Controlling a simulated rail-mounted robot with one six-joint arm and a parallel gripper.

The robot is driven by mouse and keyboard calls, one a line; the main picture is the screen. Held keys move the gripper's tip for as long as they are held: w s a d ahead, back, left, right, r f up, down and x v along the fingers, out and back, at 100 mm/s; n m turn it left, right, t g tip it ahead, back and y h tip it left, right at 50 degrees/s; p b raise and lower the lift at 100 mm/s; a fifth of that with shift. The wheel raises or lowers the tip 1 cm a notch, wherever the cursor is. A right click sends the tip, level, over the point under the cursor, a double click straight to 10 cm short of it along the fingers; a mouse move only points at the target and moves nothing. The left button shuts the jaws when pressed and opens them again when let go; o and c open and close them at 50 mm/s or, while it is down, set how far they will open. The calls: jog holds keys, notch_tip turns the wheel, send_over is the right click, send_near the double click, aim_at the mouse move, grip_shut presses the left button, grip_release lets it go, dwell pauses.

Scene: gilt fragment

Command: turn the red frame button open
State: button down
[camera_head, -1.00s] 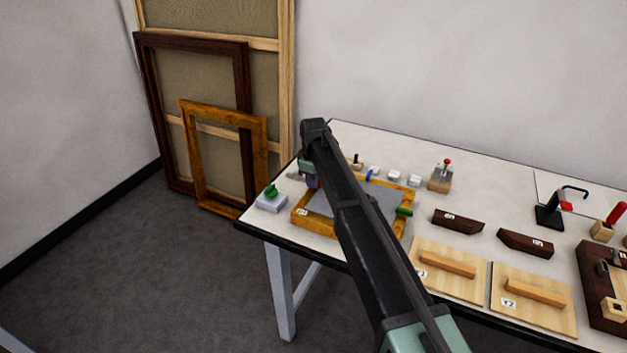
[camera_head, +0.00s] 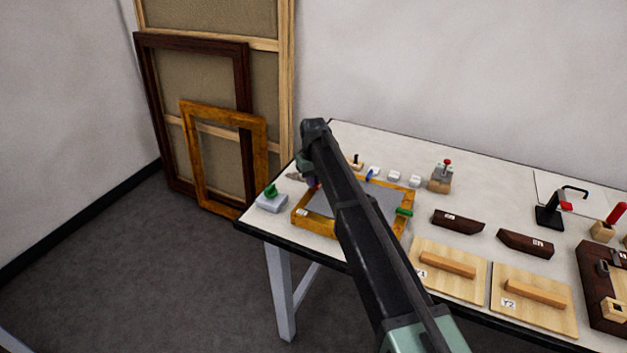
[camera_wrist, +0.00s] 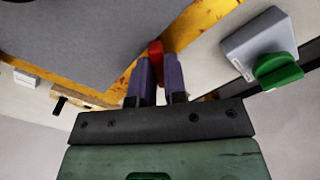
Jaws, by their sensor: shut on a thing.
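The red frame button (camera_wrist: 155,49) sits at the edge of the gilt frame (camera_wrist: 124,84) in the wrist view. My gripper (camera_wrist: 158,62) is shut on it, with one purple finger on each side. Only the button's end beyond the fingers shows clearly, so its exact angle to the frame is hard to tell. In the head view the gilt frame (camera_head: 315,224) lies flat on the table with a grey panel (camera_head: 378,203) inside. My gripper (camera_head: 312,183) is at the frame's left side there, mostly hidden by my arm.
A green knob on a grey block (camera_head: 271,201) stands left of the frame, close to my gripper. A blue button (camera_head: 370,174) and a green button (camera_head: 404,211) are on the frame's other sides. Small white blocks (camera_head: 394,176) lie behind it. Labelled wooden boards (camera_head: 447,269) are at right.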

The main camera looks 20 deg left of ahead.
jog(key=m, duration=0.5)
jog(key=shift+m, duration=0.3)
jog(key=m, duration=0.4)
jog(key=shift+m, duration=0.4)
jog(key=c, duration=1.2)
grip_release()
jog(key=shift+o, duration=0.2)
notch_tip(320, 180, up, 11)
jog(key=p, duration=1.1)
